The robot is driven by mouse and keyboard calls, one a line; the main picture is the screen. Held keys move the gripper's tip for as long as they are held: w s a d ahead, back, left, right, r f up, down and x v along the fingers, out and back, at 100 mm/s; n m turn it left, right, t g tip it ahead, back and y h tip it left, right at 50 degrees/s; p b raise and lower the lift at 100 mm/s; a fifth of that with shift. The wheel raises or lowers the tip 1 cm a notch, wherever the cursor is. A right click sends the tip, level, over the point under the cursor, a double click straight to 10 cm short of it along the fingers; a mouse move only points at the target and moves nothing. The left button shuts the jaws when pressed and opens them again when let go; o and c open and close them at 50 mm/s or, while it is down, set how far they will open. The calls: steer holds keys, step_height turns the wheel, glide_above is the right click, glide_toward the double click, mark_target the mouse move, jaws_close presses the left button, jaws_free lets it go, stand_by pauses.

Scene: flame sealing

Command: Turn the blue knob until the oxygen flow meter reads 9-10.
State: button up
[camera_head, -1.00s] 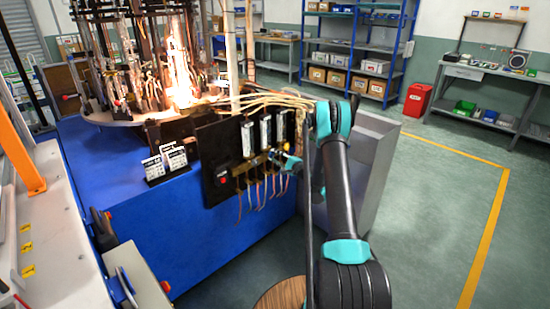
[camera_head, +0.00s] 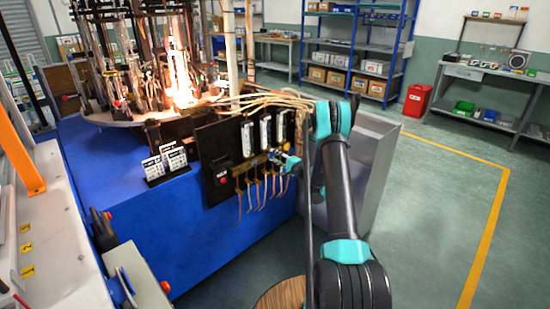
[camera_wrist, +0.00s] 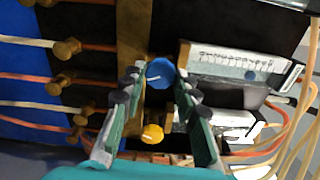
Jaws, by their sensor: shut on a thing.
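The blue knob (camera_wrist: 160,73) with a white pointer line is in the wrist view, between the tips of my gripper (camera_wrist: 160,92). The gripper's fingers are closed on its sides. A flow meter (camera_wrist: 232,65) with a printed scale and a blue ball lies to the right of the knob; its numbers are too small to read. A yellow knob (camera_wrist: 153,133) sits below, between the fingers' bases. In the head view, my gripper (camera_head: 284,160) is at the lower part of the black panel (camera_head: 208,145), below the white flow meters (camera_head: 265,132).
Brass fittings with orange and white hoses (camera_wrist: 62,82) stick out left of the gripper. Pale hoses (camera_head: 270,100) run above the panel toward my arm. Small cards (camera_head: 165,162) stand on the blue machine (camera_head: 150,235). The floor to the right is clear.

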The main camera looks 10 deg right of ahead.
steer(key=o, duration=1.2)
steer(key=shift+c, duration=0.2)
steer(key=shift+s+d, duration=0.1)
steer(key=v, duration=0.7)
steer(key=shift+s+d, duration=0.1)
